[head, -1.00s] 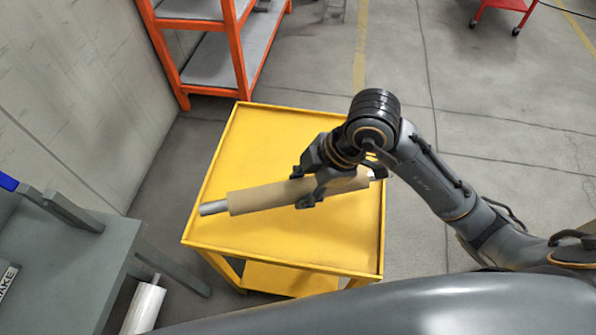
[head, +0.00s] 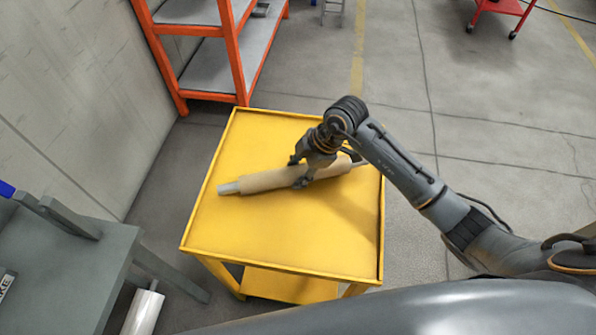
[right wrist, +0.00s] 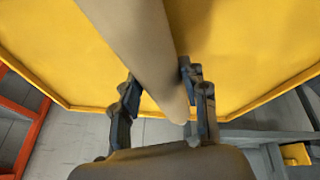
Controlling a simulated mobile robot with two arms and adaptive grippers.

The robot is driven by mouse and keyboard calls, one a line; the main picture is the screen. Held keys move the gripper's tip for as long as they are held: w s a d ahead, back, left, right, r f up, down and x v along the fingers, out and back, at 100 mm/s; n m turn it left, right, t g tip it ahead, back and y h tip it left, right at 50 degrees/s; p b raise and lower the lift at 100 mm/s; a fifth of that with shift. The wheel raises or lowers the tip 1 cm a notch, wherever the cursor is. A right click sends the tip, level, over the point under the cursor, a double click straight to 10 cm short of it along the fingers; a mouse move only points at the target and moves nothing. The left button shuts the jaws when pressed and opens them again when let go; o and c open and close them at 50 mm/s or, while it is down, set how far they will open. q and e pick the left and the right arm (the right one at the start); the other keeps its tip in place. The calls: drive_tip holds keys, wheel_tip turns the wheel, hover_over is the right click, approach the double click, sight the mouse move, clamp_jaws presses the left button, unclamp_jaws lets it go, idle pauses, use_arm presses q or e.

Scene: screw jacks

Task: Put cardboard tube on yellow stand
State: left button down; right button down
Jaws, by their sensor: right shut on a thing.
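The brown cardboard tube (head: 265,180), with a grey core end sticking out at its left, lies level over the far half of the yellow stand (head: 270,235). My right gripper (head: 303,175) is shut on it near the middle, coming from above. In the right wrist view the tube (right wrist: 145,45) passes between the two fingers of the gripper (right wrist: 160,95). The tube is at or very close to the stand's top; I cannot tell whether it touches. My left gripper is not in view.
An orange shelf rack (head: 235,55) stands behind the stand at the left. A grey table (head: 70,260) is at the lower left, with a white roll (head: 143,312) beside it. A red cart (head: 500,8) is far right. The stand's near half is clear.

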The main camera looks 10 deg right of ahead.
drive_tip(key=shift+f, duration=0.4)
drive_tip(key=c, duration=0.7)
unclamp_jaws()
drive_tip(key=v, duration=1.2)
drive_tip(key=shift+s, duration=0.1)
